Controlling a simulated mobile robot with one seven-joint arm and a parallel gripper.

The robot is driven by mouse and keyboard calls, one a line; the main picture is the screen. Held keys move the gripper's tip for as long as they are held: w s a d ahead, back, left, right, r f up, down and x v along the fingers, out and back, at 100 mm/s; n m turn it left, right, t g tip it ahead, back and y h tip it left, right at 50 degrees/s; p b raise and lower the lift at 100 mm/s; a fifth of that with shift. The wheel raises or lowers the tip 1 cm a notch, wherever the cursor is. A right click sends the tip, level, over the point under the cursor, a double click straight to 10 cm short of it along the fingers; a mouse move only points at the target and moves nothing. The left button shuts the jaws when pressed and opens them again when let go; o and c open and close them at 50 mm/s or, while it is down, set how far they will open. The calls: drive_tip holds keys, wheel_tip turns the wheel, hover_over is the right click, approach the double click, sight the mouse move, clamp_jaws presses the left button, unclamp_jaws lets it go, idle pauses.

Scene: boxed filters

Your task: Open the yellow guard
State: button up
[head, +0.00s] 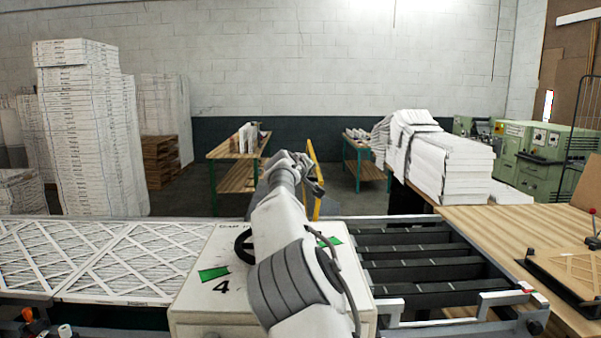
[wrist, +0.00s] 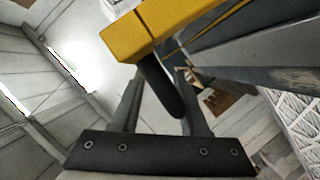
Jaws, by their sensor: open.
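The yellow guard shows in the head view as thin yellow bars (head: 311,154), partly hidden behind my arm. In the wrist view its yellow beam (wrist: 178,22) crosses the top, close to my gripper. A dark rounded handle (wrist: 160,88) hangs from the beam and lies between the two fingers in that picture. My gripper (wrist: 159,78) is open around it; I cannot tell whether either finger touches it. In the head view my gripper (head: 316,182) is small at the far end of my arm, beside the yellow bars.
A white box-like housing (head: 200,300) marked 4 stands below my arm. Pleated filters (head: 60,255) lie on the conveyor at left, and dark rollers (head: 420,253) are at right. A wooden table (head: 530,230) stands further right. Stacked white boxes (head: 85,130) rise at left.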

drive_tip(key=b+v, duration=0.7)
drive_tip(key=v, duration=1)
drive_tip(key=shift+s+a+f, duration=0.1)
drive_tip(key=shift+s+f, duration=0.05)
